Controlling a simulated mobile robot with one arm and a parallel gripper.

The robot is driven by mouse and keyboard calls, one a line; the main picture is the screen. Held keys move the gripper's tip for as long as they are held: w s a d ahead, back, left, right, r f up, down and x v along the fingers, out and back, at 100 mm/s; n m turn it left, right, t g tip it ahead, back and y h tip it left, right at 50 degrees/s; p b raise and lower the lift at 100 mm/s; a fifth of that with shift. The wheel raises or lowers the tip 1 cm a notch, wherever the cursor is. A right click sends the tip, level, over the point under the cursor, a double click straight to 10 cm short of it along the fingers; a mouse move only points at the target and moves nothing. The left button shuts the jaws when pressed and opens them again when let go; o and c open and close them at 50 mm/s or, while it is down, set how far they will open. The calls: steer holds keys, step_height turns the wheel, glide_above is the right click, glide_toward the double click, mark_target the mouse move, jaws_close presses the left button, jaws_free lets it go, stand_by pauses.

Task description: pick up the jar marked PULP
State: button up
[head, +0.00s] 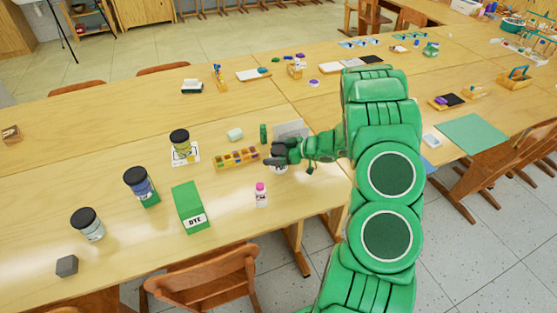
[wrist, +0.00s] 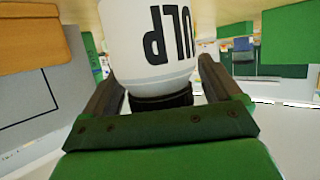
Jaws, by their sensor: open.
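In the wrist view the white jar marked PULP (wrist: 150,45) fills the top middle, its lettering upside down and partly cut off, with a dark band or lid (wrist: 160,101) at its lower end. My gripper (wrist: 160,85) is open, with one finger on each side of the jar. I cannot tell whether the fingers touch it. In the head view my gripper (head: 271,156) is over the near table beside the paint box, and only a little of the white jar (head: 280,167) shows below it.
A paint box (head: 237,159) lies just left of my gripper, with a green tube (head: 263,133) behind. A pink-capped bottle (head: 261,196) stands in front. Further left are a green DYE box (head: 188,203) and black-lidded jars (head: 88,228) (head: 141,185) (head: 180,141).

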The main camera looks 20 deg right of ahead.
mark_target(274, 149)
steer(key=shift+w+a, duration=0.1)
steer(key=shift+a, duration=0.05)
steer(key=shift+c, duration=0.3)
steer(key=shift+f, duration=0.1)
steer(key=c, duration=1.2)
steer(key=shift+c, duration=0.2)
steer(key=shift+r, duration=0.3)
steer(key=c, duration=0.3)
steer(key=shift+r, duration=0.35)
step_height(274, 149, up, 2)
steer(key=shift+r, duration=0.1)
steer(key=s+a+r, duration=0.2)
steer(key=s+r, duration=0.7)
steer(key=s, duration=0.4)
steer(key=shift+s+a+r, duration=0.3)
steer(key=shift+s+a, duration=0.05)
steer(key=shift+a, duration=0.05)
